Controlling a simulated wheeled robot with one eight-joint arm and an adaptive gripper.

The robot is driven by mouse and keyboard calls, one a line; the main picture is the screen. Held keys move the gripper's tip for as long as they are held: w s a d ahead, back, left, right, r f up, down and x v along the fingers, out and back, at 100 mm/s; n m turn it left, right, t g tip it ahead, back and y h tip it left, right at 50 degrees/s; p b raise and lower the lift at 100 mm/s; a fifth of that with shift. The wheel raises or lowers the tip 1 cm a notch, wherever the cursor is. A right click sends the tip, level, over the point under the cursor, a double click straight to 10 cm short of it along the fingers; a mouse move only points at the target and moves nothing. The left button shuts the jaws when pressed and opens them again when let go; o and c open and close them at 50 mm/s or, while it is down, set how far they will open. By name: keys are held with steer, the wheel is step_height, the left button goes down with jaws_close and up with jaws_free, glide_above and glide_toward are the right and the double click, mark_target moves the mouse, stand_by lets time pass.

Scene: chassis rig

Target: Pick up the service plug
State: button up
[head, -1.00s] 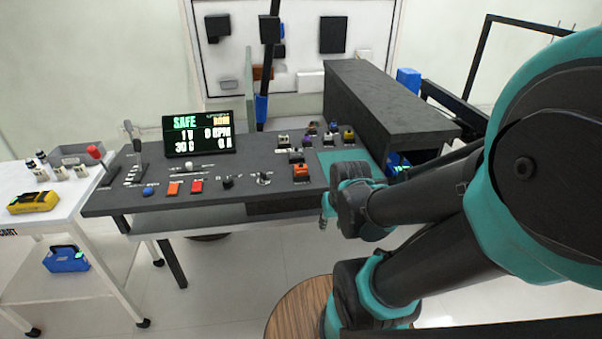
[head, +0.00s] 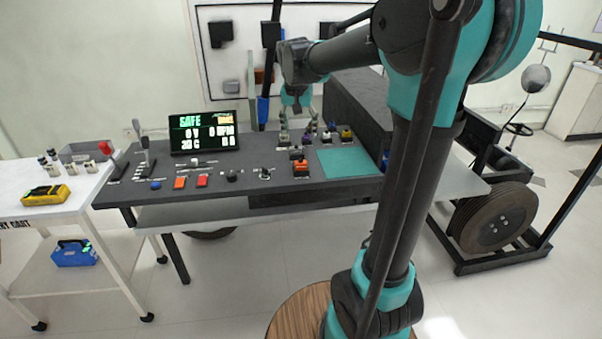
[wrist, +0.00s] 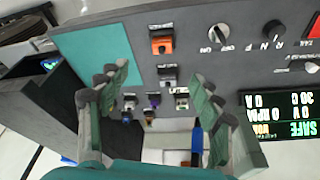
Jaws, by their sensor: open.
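My gripper (head: 297,108) is open and empty, high over the back part of the dark bench. In the wrist view its two green fingers (wrist: 160,78) are spread wide, with the bench below between them. An orange plug-like block (head: 300,168), which may be the service plug, sits in a dark holder near the bench's front edge, left of the teal mat. It also shows in the wrist view (wrist: 162,42), beyond the fingertips and apart from them. Its label is too small to read for certain. Several small coloured connectors (head: 330,133) stand behind it.
A screen (head: 203,132) reading SAFE stands at the back left of the bench (head: 225,160). Knobs, levers and buttons line the front. A tall dark block (head: 350,98) borders the back right. The teal mat (head: 345,162) is bare. A white cart (head: 75,200) stands at left.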

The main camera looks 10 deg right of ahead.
steer(key=r, duration=0.1)
glide_toward(301, 159)
steer(key=x, duration=0.5)
steer(key=shift+w+a, duration=0.15)
steer(key=shift+a, duration=0.05)
steer(key=shift+d+x, duration=0.2)
steer(key=shift+x, duration=2.7)
steer(key=shift+s, duration=0.2)
steer(key=c, duration=1.2)
